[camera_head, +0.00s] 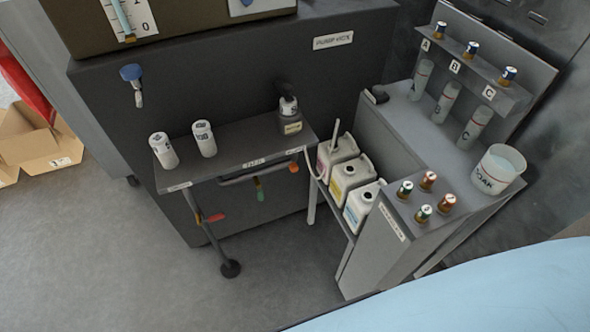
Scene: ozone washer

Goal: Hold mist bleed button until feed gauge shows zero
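A white upright scale (142,18) with printed digits shows on the brown box at the top left. A light blue tube runs down it to a brass-coloured end; the top of the scale is cut off by the frame. I cannot tell if it is the feed gauge. A blue knob (131,72) with a metal stem sits on the dark cabinet front below. A small black part with a white labelled piece (288,107) stands at the right end of the cart. I cannot tell which part is the mist bleed button. Neither gripper is in view.
A dark cart (232,140) holds two white cylinders (204,138). Several white jugs (341,155) stand on a low shelf. The grey bench (425,128) carries clear tubes, small capped fittings and a tub (497,170). A cardboard box (38,140) lies left. Floor (120,260) is clear at lower left.

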